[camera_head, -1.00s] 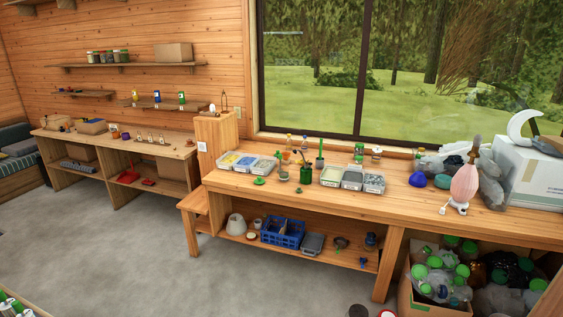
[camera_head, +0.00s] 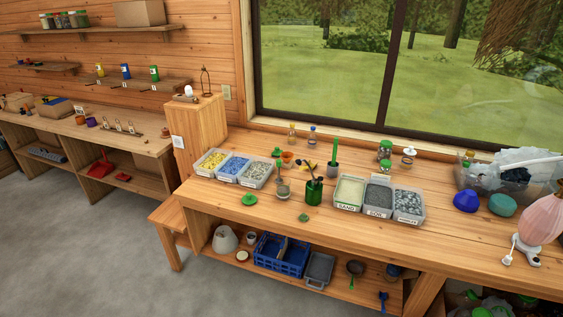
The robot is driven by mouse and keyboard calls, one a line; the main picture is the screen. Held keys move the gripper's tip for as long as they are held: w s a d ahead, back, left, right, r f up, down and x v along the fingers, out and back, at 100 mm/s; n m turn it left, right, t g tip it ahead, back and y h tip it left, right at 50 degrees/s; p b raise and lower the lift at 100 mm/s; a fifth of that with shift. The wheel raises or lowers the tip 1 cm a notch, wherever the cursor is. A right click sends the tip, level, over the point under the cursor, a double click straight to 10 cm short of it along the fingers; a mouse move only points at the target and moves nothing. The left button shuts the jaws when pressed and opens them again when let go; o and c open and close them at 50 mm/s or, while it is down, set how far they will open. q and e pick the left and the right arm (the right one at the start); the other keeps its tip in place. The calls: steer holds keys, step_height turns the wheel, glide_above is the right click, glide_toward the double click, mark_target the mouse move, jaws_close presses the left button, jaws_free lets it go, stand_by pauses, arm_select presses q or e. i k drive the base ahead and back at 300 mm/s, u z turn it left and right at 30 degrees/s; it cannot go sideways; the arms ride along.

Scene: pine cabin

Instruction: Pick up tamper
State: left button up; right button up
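Neither of my grippers shows in the head view.
A soil tray (camera_head: 378,211) and a gravel tray (camera_head: 409,218) adjoin the sand tray. Coloured trays (camera_head: 243,181) sit at left, with a small glass jar (camera_head: 283,188) between. A pink bulb sprayer (camera_head: 540,220) stands at right. The bench's front strip is mostly clear.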

mark_target(279, 161)
steer(key=i, duration=0.9)
steer(key=u, duration=0.25)
